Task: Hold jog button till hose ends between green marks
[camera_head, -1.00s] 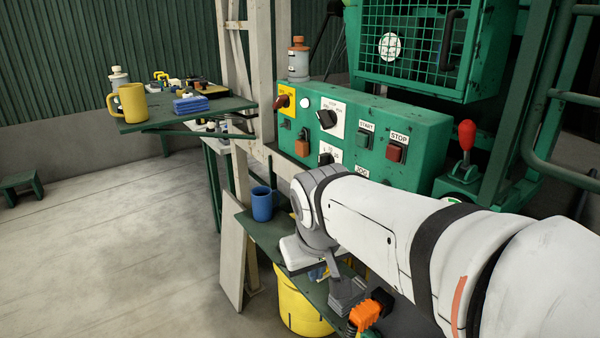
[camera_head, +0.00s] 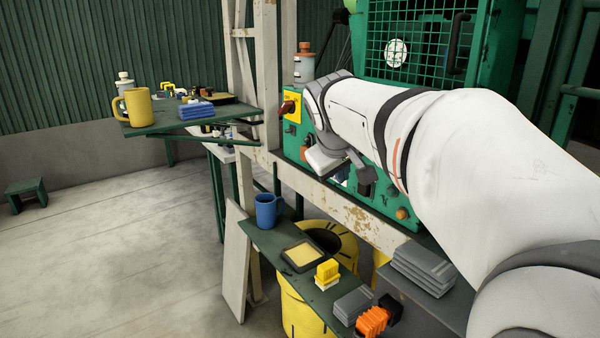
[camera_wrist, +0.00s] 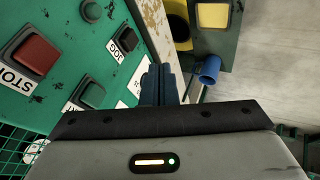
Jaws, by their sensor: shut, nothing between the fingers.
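The green control panel (camera_head: 292,140) is mostly behind my arm in the head view. In the wrist view, the dark jog button (camera_wrist: 128,38) sits beside its JOG label. The green start button (camera_wrist: 92,95) and red stop button (camera_wrist: 35,52) are to its left. My gripper (camera_wrist: 160,85) is shut and empty, in front of the panel, its fingertips just below and right of the jog button in the picture. Contact cannot be judged. In the head view my gripper (camera_head: 366,180) covers that part of the panel. I cannot make out the hose end or green marks.
Below the panel, a shelf (camera_head: 270,238) carries a blue mug (camera_head: 265,210), a shallow tray (camera_head: 302,255), yellow blocks (camera_head: 327,272) and grey slabs. A yellow round drum or coil (camera_head: 290,300) stands beneath. A side table (camera_head: 150,128) holds a yellow mug (camera_head: 138,107).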

